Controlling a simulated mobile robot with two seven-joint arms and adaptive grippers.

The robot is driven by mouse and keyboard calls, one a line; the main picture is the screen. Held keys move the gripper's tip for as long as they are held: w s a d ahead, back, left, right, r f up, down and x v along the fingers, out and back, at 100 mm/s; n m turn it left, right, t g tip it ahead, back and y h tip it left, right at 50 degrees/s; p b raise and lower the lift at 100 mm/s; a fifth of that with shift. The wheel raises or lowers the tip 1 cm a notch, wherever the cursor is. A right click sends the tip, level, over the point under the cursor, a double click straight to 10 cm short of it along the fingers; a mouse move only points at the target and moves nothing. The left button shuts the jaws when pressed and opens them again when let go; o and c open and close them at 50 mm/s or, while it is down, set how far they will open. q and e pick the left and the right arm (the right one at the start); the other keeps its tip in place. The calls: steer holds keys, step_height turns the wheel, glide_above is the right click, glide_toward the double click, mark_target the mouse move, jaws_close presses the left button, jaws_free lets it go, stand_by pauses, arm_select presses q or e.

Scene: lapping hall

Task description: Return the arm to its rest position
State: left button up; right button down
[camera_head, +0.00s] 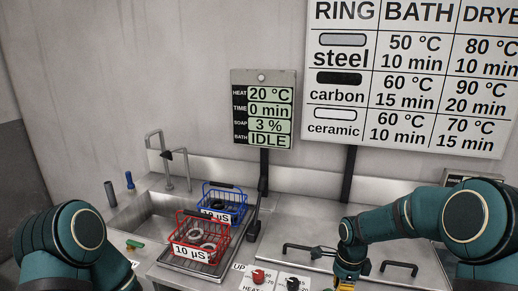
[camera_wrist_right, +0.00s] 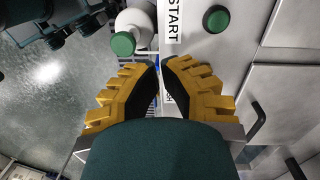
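My right arm (camera_head: 400,219) reaches in from the right of the head view, bent downward over the front of the bath counter. My right gripper (camera_head: 347,282) hangs at the bottom edge, partly cut off. In the right wrist view its yellow fingers with black pads (camera_wrist_right: 160,66) come close together at the tips, with only a narrow slit between them and nothing seen held. My left arm (camera_head: 75,243) shows at the lower left. Its gripper is out of view.
A red basket (camera_head: 202,240) with rings and a blue basket (camera_head: 222,203) stand by the sink (camera_head: 143,220). A red knob (camera_head: 258,277) and black knob (camera_head: 292,284) are left of the gripper. The wrist view shows a green button (camera_wrist_right: 216,18) and a green-capped white bottle (camera_wrist_right: 134,30).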

steer(key=s+a+f+n+y, duration=0.1)
steer(key=s+a+f+n, duration=0.1)
steer(key=a+f+n, duration=0.45)
steer(key=s+a+f+n+t+y, duration=0.1)
steer(key=s+a+f+n, duration=0.1)
steer(key=s+f+n, duration=0.2)
steer(key=s+a+f+n+t+y, duration=0.1)
steer(key=s+a+f+n, duration=0.2)
steer(key=s+n, duration=0.4)
steer(key=s+f, duration=0.1)
steer(key=s, duration=0.3)
steer(key=shift+a+f+t, duration=0.25)
steer(key=shift+a+t, duration=0.05)
steer(key=shift+a, duration=0.05)
steer(key=shift+n, duration=0.25)
